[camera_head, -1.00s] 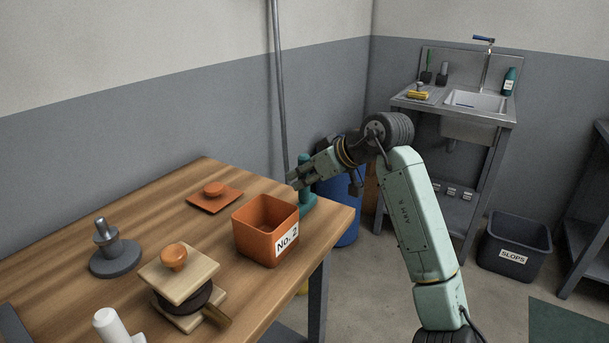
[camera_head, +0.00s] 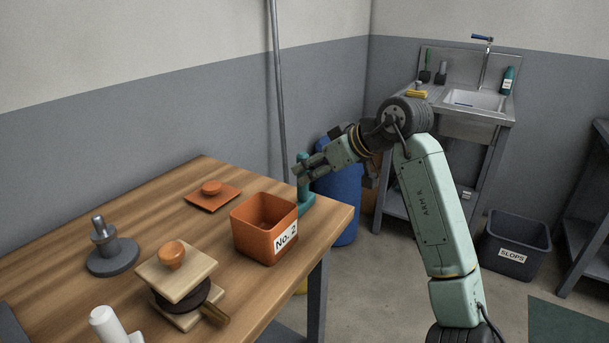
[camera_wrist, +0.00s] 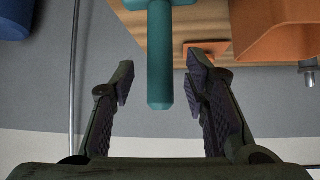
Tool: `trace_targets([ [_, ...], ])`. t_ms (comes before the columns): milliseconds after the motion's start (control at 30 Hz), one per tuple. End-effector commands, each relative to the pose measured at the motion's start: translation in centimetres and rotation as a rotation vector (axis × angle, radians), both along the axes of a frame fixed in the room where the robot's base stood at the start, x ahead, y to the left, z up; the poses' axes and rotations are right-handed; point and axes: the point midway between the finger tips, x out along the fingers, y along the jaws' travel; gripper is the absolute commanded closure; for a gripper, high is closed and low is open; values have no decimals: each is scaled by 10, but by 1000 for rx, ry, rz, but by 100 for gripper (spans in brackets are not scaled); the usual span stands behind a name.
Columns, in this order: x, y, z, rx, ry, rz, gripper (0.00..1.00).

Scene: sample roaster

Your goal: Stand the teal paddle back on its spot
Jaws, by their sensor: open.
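The teal paddle (camera_head: 304,192) is upright at the table's far right corner, behind the orange box (camera_head: 264,232) marked "No. 2". Its lower part is partly hidden by the box. In the wrist view its teal handle (camera_wrist: 160,50) comes down from the top edge, with its end between my fingers. My gripper (camera_wrist: 158,88) is open, with a gap on both sides of the handle. In the head view my gripper (camera_head: 300,171) is at the paddle's upper part. No marked spot shows under the paddle.
On the wooden table (camera_head: 130,210) are an orange lidded piece (camera_head: 211,192), a grey tamper-like stand (camera_head: 112,255) and a wooden press (camera_head: 180,275). A blue barrel (camera_head: 345,205) stands beyond the table's right edge. A grey pole (camera_head: 278,90) rises behind.

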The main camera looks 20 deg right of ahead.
Motion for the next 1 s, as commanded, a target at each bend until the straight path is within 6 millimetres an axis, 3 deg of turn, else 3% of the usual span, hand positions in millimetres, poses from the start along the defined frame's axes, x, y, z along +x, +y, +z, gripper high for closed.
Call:
trace_targets([
  [200,-32,-19,30,-3,-2,-3,58],
  [400,-50,-29,47,-2,-1,-2,58],
  [1000,-55,-31,52,-1,0,1,58],
])
